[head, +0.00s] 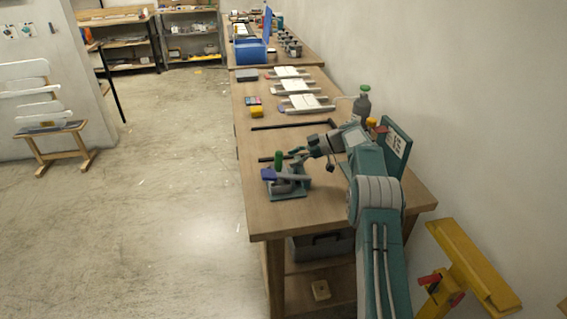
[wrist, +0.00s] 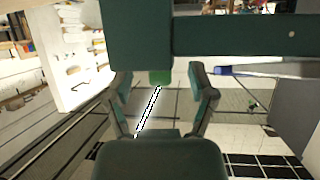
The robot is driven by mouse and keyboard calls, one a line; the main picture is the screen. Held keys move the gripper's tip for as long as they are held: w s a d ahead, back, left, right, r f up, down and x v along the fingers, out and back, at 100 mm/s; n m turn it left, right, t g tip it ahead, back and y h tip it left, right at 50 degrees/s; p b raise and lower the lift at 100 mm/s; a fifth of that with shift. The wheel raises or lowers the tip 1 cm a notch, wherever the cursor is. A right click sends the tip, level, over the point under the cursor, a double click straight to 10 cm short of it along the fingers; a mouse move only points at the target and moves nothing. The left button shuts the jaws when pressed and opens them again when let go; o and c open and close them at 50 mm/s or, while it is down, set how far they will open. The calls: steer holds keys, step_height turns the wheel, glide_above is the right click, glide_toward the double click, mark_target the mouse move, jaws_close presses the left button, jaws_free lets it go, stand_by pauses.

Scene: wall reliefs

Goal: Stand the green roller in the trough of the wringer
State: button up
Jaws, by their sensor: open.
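The wringer (head: 290,187) sits near the left edge of the wooden bench, with a teal base, grey body and blue-ended handle (head: 269,174). The green roller (head: 278,158) stands upright at the wringer's far side; its lower end is hidden, so I cannot tell how it is seated. My gripper (head: 297,156) is open, just right of the roller in the head view. In the wrist view the fingers (wrist: 160,76) are spread apart, with a green end of the roller (wrist: 160,78) showing between them. I see no clear contact.
A teal upright panel (head: 395,145) stands by the wall. The bench's front left is clear.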

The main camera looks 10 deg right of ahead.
steer(key=s+a+r+m+h, duration=0.1)
steer(key=s+r+m+h, duration=0.4)
steer(key=r, duration=0.7)
steer(key=s+a+r+m+h, duration=0.1)
steer(key=s+a+r+m, duration=0.15)
steer(key=s, duration=0.35)
steer(key=s+a+r+m+h, duration=0.1)
steer(key=s+r, duration=0.3)
steer(key=s, duration=0.3)
steer(key=s+f+m+t+h, duration=0.2)
steer(key=s+m+h, duration=0.1)
steer(key=s, duration=1.1)
steer(key=s+f+m+t+h, duration=0.1)
steer(key=s+f+m+h, duration=0.1)
steer(key=s, duration=1.2)
steer(key=d+f+m, duration=0.1)
steer(key=m, duration=0.1)
steer(key=shift+s+f+m+t+h, duration=0.3)
steer(key=shift+f+m+t+h, duration=0.05)
steer(key=shift+t+h, duration=0.05)
